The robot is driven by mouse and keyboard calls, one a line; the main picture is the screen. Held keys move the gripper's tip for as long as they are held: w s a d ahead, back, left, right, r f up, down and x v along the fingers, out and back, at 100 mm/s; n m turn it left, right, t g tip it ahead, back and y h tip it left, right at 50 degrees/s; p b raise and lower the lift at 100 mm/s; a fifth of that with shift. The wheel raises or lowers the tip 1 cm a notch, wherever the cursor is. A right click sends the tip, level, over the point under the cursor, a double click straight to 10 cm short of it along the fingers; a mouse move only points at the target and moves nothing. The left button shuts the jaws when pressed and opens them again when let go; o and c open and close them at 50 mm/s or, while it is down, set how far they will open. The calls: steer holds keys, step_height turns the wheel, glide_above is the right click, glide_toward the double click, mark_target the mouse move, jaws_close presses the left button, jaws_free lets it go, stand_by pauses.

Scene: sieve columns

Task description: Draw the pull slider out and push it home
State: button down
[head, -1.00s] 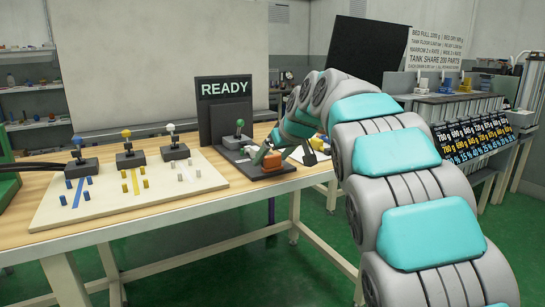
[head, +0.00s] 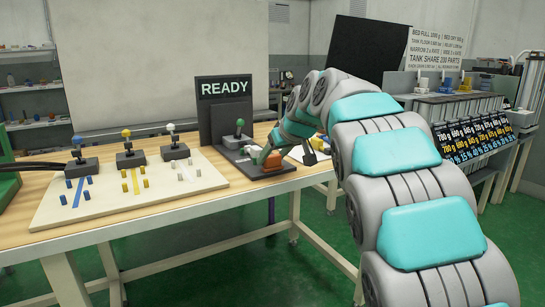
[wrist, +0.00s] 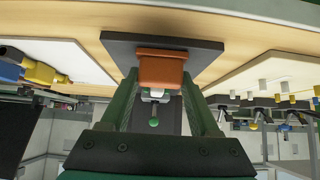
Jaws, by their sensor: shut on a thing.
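The pull slider shows as an orange block (head: 275,157) on a dark base plate (head: 287,168) at the bench's front edge, below the READY sign (head: 226,88). In the wrist view the orange block (wrist: 161,68) sits between the two green fingers of my gripper (wrist: 160,80), which is shut on it. In the head view my gripper (head: 266,154) is small and partly hidden by the block and my arm. A green-knobbed lever (head: 239,123) stands on the same plate behind the slider; its green knob (wrist: 154,122) also shows in the wrist view.
A pale board (head: 130,196) to the left carries blue-, yellow- and white-knobbed levers and several small pegs. A white sheet with a dark-headed tool (head: 309,157) lies right of the plate. Open green floor lies before the bench.

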steer(key=shift+s+f, duration=0.1)
stand_by(0.3)
steer(key=shift+s+d+b, duration=0.25)
steer(key=shift+b, duration=0.25)
steer(key=shift+s+d+b, duration=0.7)
steer(key=shift+s+b, duration=0.05)
steer(key=shift+s, duration=0.3)
steer(key=shift+s+d+b, duration=0.7)
steer(key=shift+s, duration=0.3)
steer(key=shift+c, duration=0.6)
jaws_free()
steer(key=shift+s, duration=0.1)
steer(key=v, duration=0.8)
